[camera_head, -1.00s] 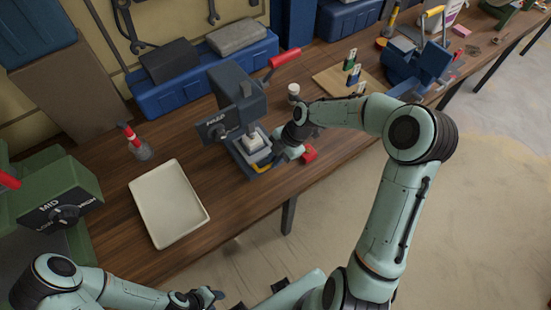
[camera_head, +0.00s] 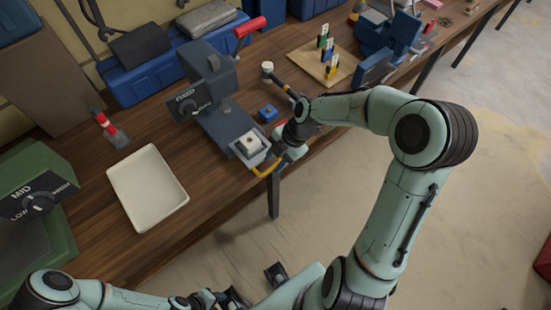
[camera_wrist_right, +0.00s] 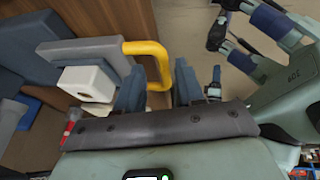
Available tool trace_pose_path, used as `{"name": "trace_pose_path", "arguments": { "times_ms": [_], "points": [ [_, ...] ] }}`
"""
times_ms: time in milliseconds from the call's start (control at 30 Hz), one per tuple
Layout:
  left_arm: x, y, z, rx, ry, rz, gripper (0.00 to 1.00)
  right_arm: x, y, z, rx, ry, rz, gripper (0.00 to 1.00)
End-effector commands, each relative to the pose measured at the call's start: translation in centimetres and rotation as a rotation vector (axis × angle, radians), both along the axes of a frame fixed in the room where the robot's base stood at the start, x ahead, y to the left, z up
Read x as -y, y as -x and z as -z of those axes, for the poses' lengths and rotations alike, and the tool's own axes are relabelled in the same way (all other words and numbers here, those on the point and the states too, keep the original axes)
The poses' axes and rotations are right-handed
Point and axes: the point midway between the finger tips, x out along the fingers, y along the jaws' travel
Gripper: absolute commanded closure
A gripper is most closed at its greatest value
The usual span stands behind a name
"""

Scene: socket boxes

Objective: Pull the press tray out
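The dark grey press (camera_head: 212,95) stands on the bench with a red lever and a dial plate. Its tray (camera_head: 252,158) sticks out of the front towards the bench edge and carries a white block (camera_head: 249,143). The yellow tray handle (camera_head: 266,168) is at the tray's outer end, and it also shows in the wrist view (camera_wrist_right: 146,48). My left gripper (camera_head: 207,299) is at the bottom of the head view, too small and partly hidden to read.
A cream shallow tray (camera_head: 148,187) lies left of the press, with a green machine (camera_head: 38,200) beyond it. A small blue block (camera_head: 267,113) and a wooden board with pegs (camera_head: 322,64) are to the right. Open floor lies in front of the bench.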

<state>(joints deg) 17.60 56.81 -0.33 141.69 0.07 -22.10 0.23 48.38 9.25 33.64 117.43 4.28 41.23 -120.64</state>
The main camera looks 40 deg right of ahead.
Motion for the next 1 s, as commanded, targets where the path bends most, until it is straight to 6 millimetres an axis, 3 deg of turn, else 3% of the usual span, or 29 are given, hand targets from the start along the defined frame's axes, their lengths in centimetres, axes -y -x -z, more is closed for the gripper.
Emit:
{"name": "trace_pose_path", "arguments": {
  "times_ms": [367,467,800,1000],
  "points": [
    [0.0,0.0,-0.1,0.0,0.0,0.0,0.57,0.2,0.1,-0.4,-0.003,0.0,0.0,0.61],
    [0.0,-0.1,-0.3,0.001,0.0,0.0,0.57,0.8,0.2,-1.6,-0.001,0.003,0.002,0.61],
    [0.0,-0.6,-1.0,0.007,0.0,0.0,0.57,3.6,1.1,-8.4,0.002,0.003,0.001,0.61],
    [0.0,-0.7,-1.1,0.008,0.0,0.0,0.57,4.8,1.5,-11.2,0.001,0.001,0.0,0.61]
  ]
}}
